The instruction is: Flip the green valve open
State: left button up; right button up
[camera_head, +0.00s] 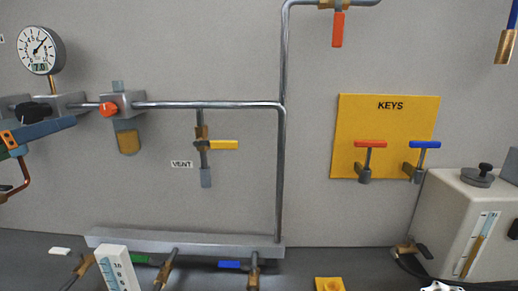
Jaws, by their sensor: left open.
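The green valve handle (140,259) is low at the left, just under the front of the grey manifold bar. It is small, lies about level and is partly hidden by the white scale block (117,270) in front of it. My left gripper (42,134) shows at the left edge, in front of the pipework under the pressure gauge. It is open, high above and left of the green handle, and apart from it. Its rear part is cut off by the picture edge. My right gripper does not show clearly.
A blue-handled valve (230,265) is right of the green one on the grey manifold bar (190,244). A yellow vent valve (222,145) hangs above. A yellow KEYS board (388,125) and white box (462,225) are at right. A black-and-white piece cuts into the bottom edge.

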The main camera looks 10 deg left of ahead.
aim_at(140, 259)
jog(key=k+l, duration=0.1)
jog(key=k, duration=0.5)
jog(key=k+l, duration=0.1)
jog(key=k, duration=0.55)
